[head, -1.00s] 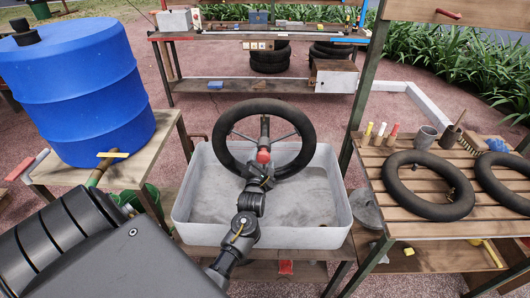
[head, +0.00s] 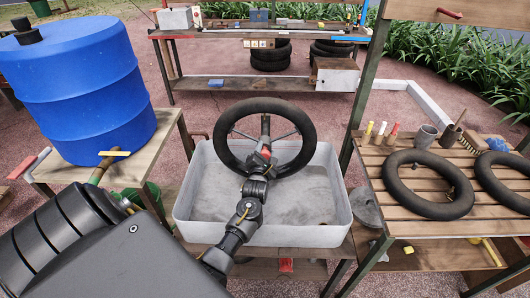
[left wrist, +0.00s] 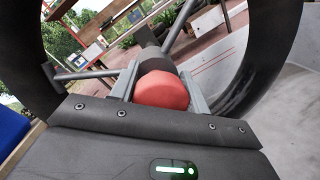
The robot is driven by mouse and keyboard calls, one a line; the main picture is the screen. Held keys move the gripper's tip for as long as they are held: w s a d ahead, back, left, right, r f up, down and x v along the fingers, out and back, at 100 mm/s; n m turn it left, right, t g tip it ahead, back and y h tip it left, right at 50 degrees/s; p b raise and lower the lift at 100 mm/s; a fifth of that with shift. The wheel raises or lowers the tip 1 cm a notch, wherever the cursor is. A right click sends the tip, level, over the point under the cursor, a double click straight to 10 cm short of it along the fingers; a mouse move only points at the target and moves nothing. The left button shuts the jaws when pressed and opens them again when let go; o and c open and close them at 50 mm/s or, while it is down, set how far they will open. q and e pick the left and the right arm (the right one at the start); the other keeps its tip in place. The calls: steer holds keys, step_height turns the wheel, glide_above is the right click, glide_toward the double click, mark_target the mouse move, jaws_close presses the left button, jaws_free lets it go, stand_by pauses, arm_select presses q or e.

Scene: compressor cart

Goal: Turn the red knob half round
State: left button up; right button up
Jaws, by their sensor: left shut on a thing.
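The red knob (head: 267,153) sits at the hub of a black-rimmed wheel (head: 222,140) standing over a grey tub. In the head view my left gripper (head: 264,159) covers much of it. In the left wrist view the rounded, faceted red knob (left wrist: 162,91) lies between the two grey fingers of my left gripper (left wrist: 160,84), which is shut on it. A dark shaft runs behind the knob to the wheel's hub. My right gripper is not in view.
The grey tub (head: 330,235) is around and below the wheel. A blue barrel (head: 85,90) stands on a wooden stand at left. A slatted bench (head: 390,225) with black tyres or tubes is at right. A shelf bench (head: 290,85) stands behind.

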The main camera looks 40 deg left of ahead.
arm_select(q)
steer(key=shift+m, duration=0.3)
